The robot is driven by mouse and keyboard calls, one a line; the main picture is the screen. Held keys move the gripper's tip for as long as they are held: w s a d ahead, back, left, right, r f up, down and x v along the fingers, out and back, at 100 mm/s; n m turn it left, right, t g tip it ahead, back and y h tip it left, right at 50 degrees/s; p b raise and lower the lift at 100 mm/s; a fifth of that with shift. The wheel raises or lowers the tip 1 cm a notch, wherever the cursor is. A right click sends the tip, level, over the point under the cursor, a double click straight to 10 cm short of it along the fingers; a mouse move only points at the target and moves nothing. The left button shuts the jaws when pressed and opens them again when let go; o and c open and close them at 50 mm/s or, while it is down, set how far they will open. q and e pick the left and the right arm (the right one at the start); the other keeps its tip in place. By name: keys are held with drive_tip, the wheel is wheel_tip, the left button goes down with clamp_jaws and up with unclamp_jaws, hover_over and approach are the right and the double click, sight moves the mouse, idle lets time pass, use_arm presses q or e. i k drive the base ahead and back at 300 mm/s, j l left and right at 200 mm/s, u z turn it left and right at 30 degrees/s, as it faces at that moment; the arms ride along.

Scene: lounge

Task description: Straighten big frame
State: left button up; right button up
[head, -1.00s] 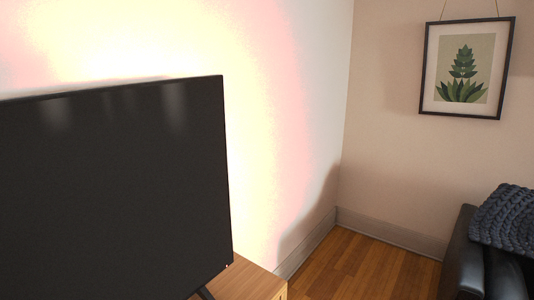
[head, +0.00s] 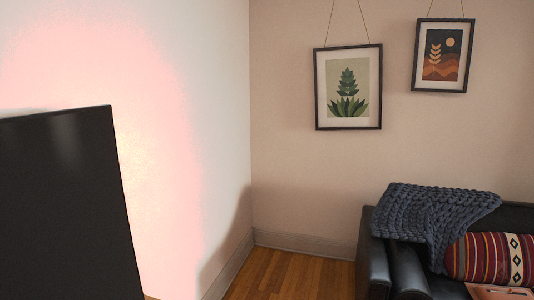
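The larger picture frame (head: 348,87) hangs by a cord on the far wall in the head view, right of the room corner. It is dark-edged, with a white mat and a green leafy plant print. It looks close to upright, and I cannot tell a slight tilt from the viewing angle. A smaller dark frame (head: 442,55) with an orange and dark landscape hangs to its right and looks slightly tilted. Neither of my grippers shows in the view.
A black television (head: 65,205) stands at the near left. A black sofa (head: 375,250) at the right carries a knitted dark blue blanket (head: 430,215) and a striped red cushion (head: 488,258). Bare wooden floor (head: 290,275) shows between them.

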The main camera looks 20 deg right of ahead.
sight(348, 83)
drive_tip(key=i+l+z, duration=0.5)
drive_tip(key=i+l, duration=0.45)
drive_tip(key=i, duration=0.3)
drive_tip(key=i+l+z, duration=0.1)
drive_tip(key=i+l, duration=0.15)
drive_tip(key=i, duration=0.25)
drive_tip(key=i+l, duration=0.15)
drive_tip(key=i, duration=0.4)
drive_tip(key=l+z, duration=0.05)
